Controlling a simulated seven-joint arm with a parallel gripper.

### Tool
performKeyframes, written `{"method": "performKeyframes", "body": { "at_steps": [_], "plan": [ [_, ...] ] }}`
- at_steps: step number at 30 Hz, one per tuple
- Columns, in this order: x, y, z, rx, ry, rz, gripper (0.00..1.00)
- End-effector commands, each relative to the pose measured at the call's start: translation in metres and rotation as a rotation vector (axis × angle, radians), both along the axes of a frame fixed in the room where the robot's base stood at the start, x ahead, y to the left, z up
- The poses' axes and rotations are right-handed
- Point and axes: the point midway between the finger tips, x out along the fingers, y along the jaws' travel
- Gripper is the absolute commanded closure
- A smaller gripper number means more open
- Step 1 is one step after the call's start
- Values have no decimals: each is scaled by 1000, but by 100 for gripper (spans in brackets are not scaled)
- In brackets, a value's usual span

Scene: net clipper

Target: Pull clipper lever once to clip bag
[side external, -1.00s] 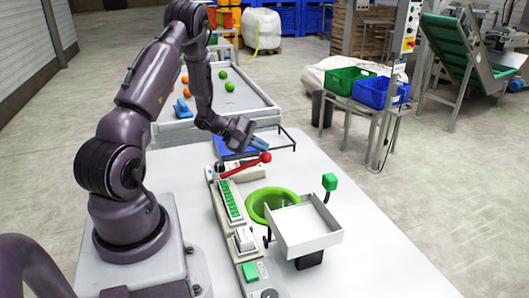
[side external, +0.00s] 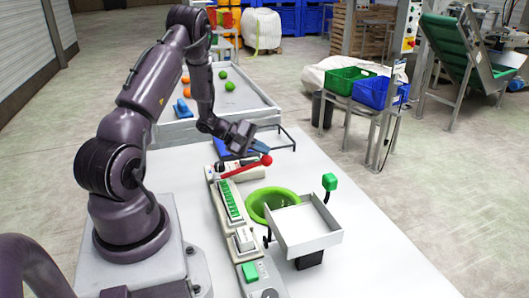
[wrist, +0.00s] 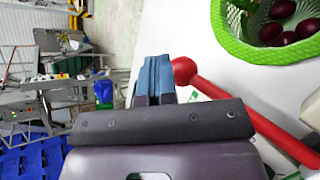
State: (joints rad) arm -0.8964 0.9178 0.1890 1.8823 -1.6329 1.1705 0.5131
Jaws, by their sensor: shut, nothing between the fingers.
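The clipper (side external: 230,198) is a long pale unit with a green strip on the white table. Its red lever (side external: 245,168) slopes up to the right and ends in a round red knob. The lever also shows in the wrist view (wrist: 245,114). My gripper (side external: 262,148) has its blue fingers shut and empty, just above the knob. In the wrist view my fingertips (wrist: 157,68) are just left of the knob; I cannot tell whether they touch. A green net-like rim (wrist: 240,45) holds dark red round items; I cannot make out the bag separately.
A green ring (side external: 258,205) and a white tray (side external: 300,238) stand right of the clipper. A grey-walled sorting table (side external: 270,112) lies behind. The right of the table is clear.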

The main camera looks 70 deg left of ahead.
Motion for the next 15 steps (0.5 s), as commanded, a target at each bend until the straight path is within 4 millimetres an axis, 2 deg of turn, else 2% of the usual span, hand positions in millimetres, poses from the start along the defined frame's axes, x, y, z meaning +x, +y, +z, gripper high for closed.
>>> {"method": "performKeyframes", "body": {
  "at_steps": [15],
  "plan": [
    [1,1,-7,0,5,3,100]
  ]
}}
